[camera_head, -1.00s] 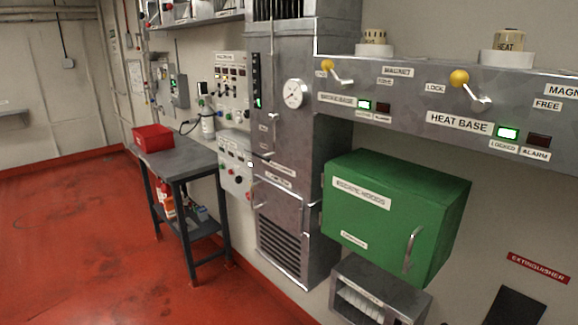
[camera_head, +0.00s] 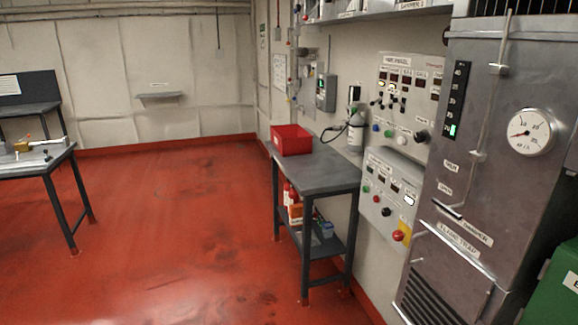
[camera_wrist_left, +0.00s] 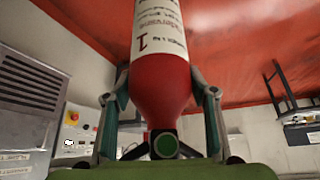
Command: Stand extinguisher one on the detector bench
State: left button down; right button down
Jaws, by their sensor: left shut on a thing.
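Extinguisher one (camera_wrist_left: 160,88) is a red cylinder with a white label marked 1, in the left wrist view. My left gripper (camera_wrist_left: 160,75) is shut on it, with a finger on each side of the red body. A round green-faced part (camera_wrist_left: 165,145) shows at its near end. The far end runs out of the picture. In the head view neither gripper nor this extinguisher shows. A dark-legged bench (camera_head: 38,165) with small brass and metal fittings stands at the left edge; I cannot tell whether it is the detector bench. My right gripper is not in view.
A second grey bench (camera_head: 322,176) by the right wall bears a red bin (camera_head: 291,140), with red bottles (camera_head: 290,195) on its lower shelf. A metal cabinet (camera_head: 480,150) and green box (camera_head: 555,290) fill the right. Open red floor (camera_head: 180,220) lies between the benches.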

aim_at(309, 172)
jog(key=i+j, duration=0.1)
jog(key=i, duration=1.05)
jog(key=i+j+z, duration=0.1)
jog(key=i+z, duration=0.2)
jog(key=i+j+z, duration=0.25)
jog(key=i, duration=0.2)
jog(key=i+j+z, duration=0.3)
jog(key=i+l, duration=0.05)
jog(key=i, duration=0.05)
